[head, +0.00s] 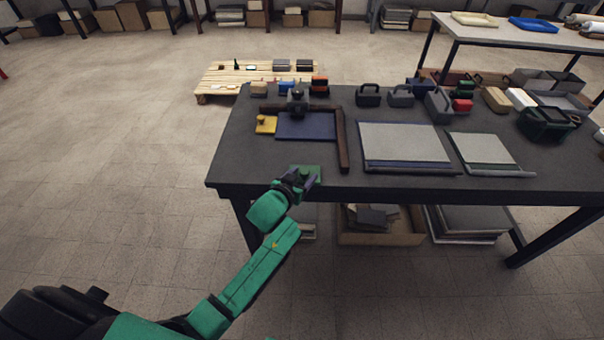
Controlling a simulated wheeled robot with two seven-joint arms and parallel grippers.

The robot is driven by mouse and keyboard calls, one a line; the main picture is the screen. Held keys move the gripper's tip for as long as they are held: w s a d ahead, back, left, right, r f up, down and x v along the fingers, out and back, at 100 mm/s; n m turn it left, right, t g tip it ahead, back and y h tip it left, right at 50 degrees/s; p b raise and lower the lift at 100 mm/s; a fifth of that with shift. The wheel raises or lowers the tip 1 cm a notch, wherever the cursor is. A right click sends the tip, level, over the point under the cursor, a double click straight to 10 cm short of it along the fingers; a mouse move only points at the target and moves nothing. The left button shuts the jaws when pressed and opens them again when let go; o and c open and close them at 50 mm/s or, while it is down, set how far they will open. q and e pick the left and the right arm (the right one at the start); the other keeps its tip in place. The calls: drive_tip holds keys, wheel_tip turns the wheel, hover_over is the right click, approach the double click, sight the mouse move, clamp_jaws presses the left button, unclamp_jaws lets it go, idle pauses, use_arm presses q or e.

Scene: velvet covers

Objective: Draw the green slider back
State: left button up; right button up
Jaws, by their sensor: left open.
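The green slider (312,170) is a small flat green piece near the front edge of the dark table, left of the table's middle. My left gripper (305,176) is at the slider's front side and covers part of it. Its jaws are open around or beside a small knob on the slider; I cannot tell which. Behind it lies a dark blue panel (305,127) with a brown bar (342,140) along its right side. A yellow slider (265,125) sits left of the panel. My right gripper is not in view.
The dark table (230,150) also bears two grey panels (405,143) (482,149) to the right and several boxes and tool cases along the back. A wooden pallet (215,82) stands behind it. The floor at left is clear.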

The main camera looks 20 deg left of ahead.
use_arm(q)
drive_tip(key=v, duration=1.4)
drive_tip(key=shift+s, duration=0.25)
drive_tip(key=shift+a+r, duration=0.1)
drive_tip(key=shift+a, duration=0.05)
drive_tip(key=s+a+f+g, duration=0.1)
drive_tip(key=s+f+g, duration=0.15)
drive_tip(key=f, duration=0.75)
drive_tip(key=s+a+f+m+g+y, duration=0.15)
drive_tip(key=s+f, duration=0.25)
drive_tip(key=f, duration=0.6)
drive_tip(key=s+a+f+n+g+h, duration=0.1)
drive_tip(key=s+a+f+g, duration=0.15)
drive_tip(key=f, duration=0.75)
drive_tip(key=s+a+f+g, duration=0.2)
drive_tip(key=s+f, duration=0.5)
drive_tip(key=s, duration=0.4)
drive_tip(key=s+a+f+g+y, duration=0.1)
drive_tip(key=s+f+g, duration=0.2)
drive_tip(key=s+f, duration=0.5)
drive_tip(key=s, duration=0.4)
drive_tip(key=shift+s+a+f+g, duration=0.25)
drive_tip(key=shift+a+f+g, duration=0.05)
drive_tip(key=shift+a+g, duration=0.1)
